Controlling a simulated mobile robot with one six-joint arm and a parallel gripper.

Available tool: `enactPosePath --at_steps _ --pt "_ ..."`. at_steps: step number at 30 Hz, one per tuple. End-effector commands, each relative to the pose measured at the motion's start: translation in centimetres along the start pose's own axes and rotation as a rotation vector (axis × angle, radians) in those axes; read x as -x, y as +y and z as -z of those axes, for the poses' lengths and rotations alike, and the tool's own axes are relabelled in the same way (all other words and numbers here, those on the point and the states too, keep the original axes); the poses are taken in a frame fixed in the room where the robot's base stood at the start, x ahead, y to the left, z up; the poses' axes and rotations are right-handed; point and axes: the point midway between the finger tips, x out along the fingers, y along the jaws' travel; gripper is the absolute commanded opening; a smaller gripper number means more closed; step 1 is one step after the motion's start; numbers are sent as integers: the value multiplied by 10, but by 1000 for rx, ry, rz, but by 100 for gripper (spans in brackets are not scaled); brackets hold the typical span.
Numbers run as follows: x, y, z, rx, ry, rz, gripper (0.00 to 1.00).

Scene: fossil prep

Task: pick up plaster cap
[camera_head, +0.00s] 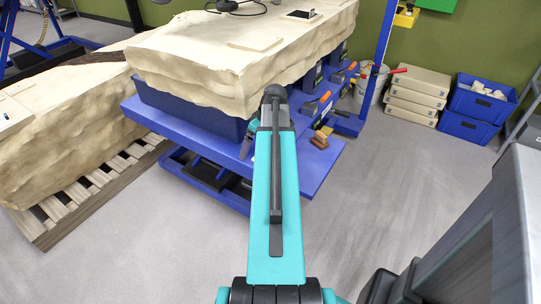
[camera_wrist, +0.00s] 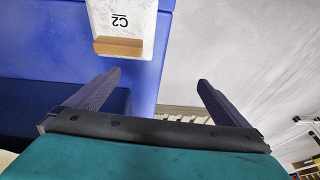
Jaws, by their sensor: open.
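A white piece marked "C2" (camera_wrist: 122,18), with a tan block (camera_wrist: 118,46) along its near edge, lies at the blue table's edge in the wrist view. It may be the plaster cap; I cannot tell for sure. Its far part is cut off by the top of the picture. My gripper (camera_wrist: 159,78) is open and empty, its two dark fingers spread apart. The white piece is ahead of the fingers, toward the left one, not between them. In the head view my arm hides most of the gripper, near the blue table.
A large plaster-jacketed block (camera_head: 190,62) sits above a blue bin (camera_head: 190,108) on the blue table (camera_head: 305,165). Hand tools (camera_head: 322,104) line its right side. Another jacketed block (camera_head: 70,145) rests on a wooden pallet (camera_head: 50,225) at left.

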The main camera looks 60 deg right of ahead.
Motion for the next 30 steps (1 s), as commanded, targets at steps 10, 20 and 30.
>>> enactPosePath --at_steps 10,20,30 --pt "60 63 -50 20 56 -47 100" --pt "68 70 -58 26 63 -53 100" --pt "60 70 -57 26 62 -52 100"
